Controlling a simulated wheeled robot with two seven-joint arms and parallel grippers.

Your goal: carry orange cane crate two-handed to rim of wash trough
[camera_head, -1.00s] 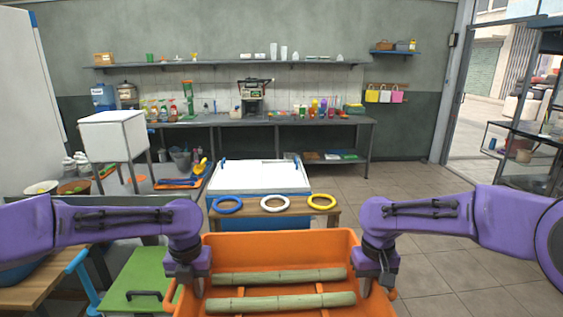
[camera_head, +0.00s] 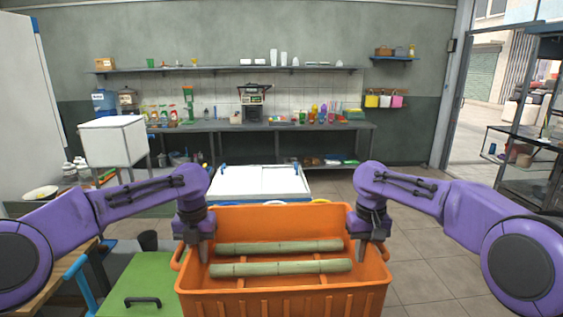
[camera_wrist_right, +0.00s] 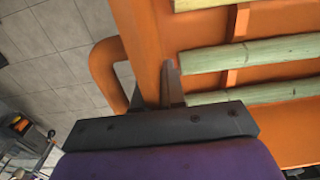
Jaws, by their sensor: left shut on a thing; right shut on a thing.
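The orange cane crate (camera_head: 282,299) is held up in front of me in the head view, with two green cane pieces (camera_head: 280,267) lying across inside it. My left gripper (camera_head: 203,252) is shut on the crate's left side wall. My right gripper (camera_head: 364,249) is shut on its right side wall. In the right wrist view, my right gripper (camera_wrist_right: 170,92) grips the orange wall (camera_wrist_right: 147,45) beside a looped handle (camera_wrist_right: 105,72), with cane (camera_wrist_right: 250,53) inside. I cannot clearly make out the wash trough.
A white-topped chest (camera_head: 260,181) stands beyond the crate, partly hidden. A green lid with a black handle (camera_head: 140,285) is at the lower left. A long workbench (camera_head: 290,126) lines the back wall. Tiled floor (camera_head: 425,262) is open at the right.

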